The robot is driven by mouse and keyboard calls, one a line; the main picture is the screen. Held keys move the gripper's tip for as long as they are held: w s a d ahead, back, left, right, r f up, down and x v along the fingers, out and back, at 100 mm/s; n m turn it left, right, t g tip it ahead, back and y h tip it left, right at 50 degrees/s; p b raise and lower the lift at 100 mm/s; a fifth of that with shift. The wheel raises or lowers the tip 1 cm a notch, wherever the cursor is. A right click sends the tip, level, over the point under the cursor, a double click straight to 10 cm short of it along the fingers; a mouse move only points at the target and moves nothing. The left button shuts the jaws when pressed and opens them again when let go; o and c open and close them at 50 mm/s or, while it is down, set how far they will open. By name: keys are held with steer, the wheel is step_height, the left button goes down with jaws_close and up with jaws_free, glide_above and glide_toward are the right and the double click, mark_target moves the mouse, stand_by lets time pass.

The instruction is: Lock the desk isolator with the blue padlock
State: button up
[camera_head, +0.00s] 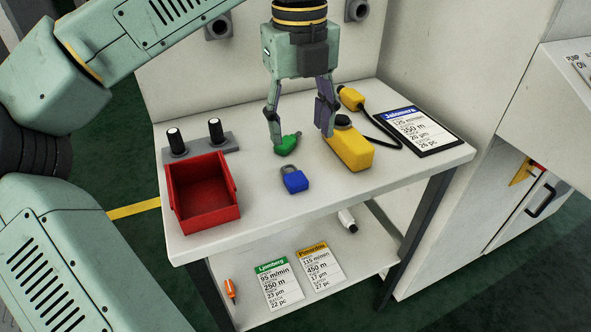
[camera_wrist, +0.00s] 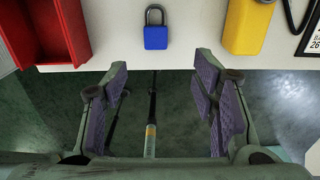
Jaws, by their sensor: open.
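The blue padlock (camera_head: 295,181) lies on the white desk, its grey shackle pointing toward the back. It also shows in the wrist view (camera_wrist: 155,38), beyond the fingers. A yellow box (camera_head: 349,150) with a black knob stands to its right; I cannot tell for sure that this is the isolator. My gripper (camera_head: 301,131) is open and empty, its fingers pointing down. In the head view its right finger overlaps the yellow box. In the wrist view its fingers (camera_wrist: 160,98) are spread apart, with the blue padlock outside them.
A green item (camera_head: 287,144) appears by the left fingertip. A red bin (camera_head: 205,216) stands left, before two black knobs. A yellow handheld piece with black cable (camera_head: 350,98) and a clipboard (camera_head: 416,130) lie right. Cards (camera_head: 278,284) lie on the lower shelf.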

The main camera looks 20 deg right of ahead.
glide_above(295, 178)
steer(key=f, duration=0.5)
steer(key=shift+s+d, duration=0.1)
steer(key=shift+s, duration=0.1)
steer(key=shift+w+f+p, duration=0.2)
steer(key=shift+f+p, duration=0.75)
steer(key=shift+f, duration=1.9)
steer(key=shift+c, duration=0.5)
jaws_close()
steer(key=shift+r, duration=0.2)
